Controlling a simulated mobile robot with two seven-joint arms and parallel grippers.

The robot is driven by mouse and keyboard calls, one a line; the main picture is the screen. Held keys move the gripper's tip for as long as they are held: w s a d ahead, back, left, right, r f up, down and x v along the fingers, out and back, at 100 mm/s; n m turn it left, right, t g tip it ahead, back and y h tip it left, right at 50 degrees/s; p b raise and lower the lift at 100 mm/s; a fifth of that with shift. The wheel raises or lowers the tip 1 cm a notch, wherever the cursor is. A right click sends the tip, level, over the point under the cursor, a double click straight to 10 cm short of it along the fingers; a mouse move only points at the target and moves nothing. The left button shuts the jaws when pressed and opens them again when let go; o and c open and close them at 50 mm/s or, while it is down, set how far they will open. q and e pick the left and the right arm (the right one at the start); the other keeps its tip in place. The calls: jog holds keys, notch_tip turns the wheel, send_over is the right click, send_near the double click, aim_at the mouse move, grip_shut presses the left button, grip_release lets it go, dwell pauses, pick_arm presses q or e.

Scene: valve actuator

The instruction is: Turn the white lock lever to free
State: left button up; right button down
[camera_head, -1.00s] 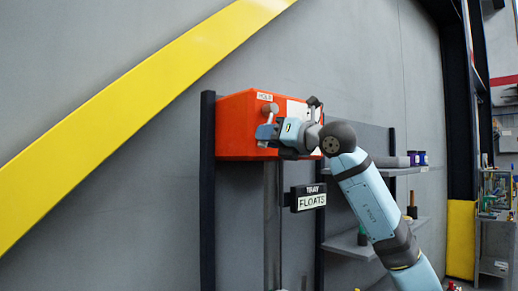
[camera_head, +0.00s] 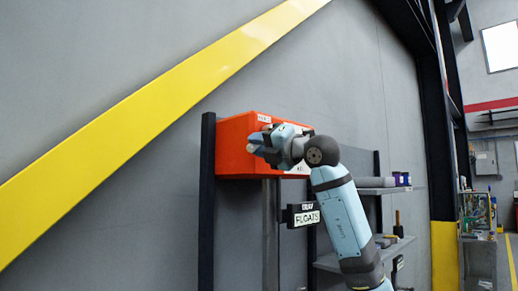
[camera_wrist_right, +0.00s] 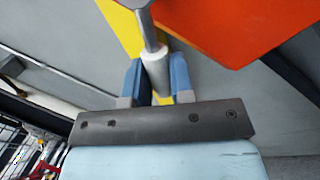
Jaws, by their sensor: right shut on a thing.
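The orange actuator box (camera_head: 232,150) is mounted on dark posts against the grey wall in the head view. It also shows at the upper right of the right wrist view (camera_wrist_right: 225,25). My right gripper (camera_head: 256,143) is in front of the box's face and hides part of it. In the right wrist view my right gripper (camera_wrist_right: 157,75) is shut on the white lock lever (camera_wrist_right: 155,66), a pale cylindrical grip on a grey metal rod, with one blue finger on each side. In the head view the gripper covers the lever. My left gripper is out of view.
A yellow stripe (camera_head: 130,115) crosses the wall. The wall left of the box is clear.

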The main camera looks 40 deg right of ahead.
jog(key=shift+r, duration=0.1)
dwell(0.3)
jog(key=c, duration=1)
grip_release()
jog(key=b+v, duration=0.4)
jog(key=v, duration=0.9)
jog(key=shift+s, duration=0.35)
jog(key=shift+w+f, duration=0.1)
jog(key=shift+f, duration=0.15)
